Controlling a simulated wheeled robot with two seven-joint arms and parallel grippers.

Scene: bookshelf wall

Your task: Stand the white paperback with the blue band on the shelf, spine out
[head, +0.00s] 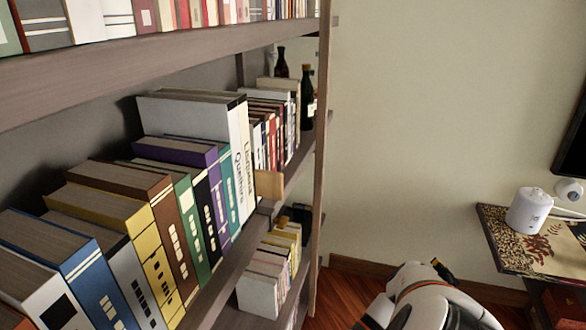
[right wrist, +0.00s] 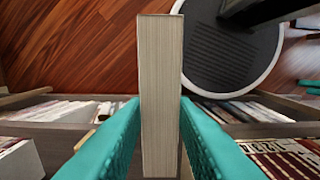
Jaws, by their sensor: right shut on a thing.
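My right gripper (right wrist: 160,110) has its teal fingers closed on the two sides of a book (right wrist: 161,70), seen in the right wrist view. The book's pale page edge faces the camera; its covers and spine are hidden, so no blue band shows. In the head view only part of my right arm (head: 430,300) shows at the bottom right; its gripper and the held book are out of that view. The bookshelf (head: 232,268) fills the left of the head view, its middle board holding a row of books with spines outward. My left gripper is in neither view.
Thick books stand from the near left to two white ones (head: 241,165). A tan block (head: 268,185) and smaller books (head: 265,135) follow, then dark bottles (head: 307,100). A side table (head: 525,265) with a white canister (head: 529,210) stands right. The wall between is bare.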

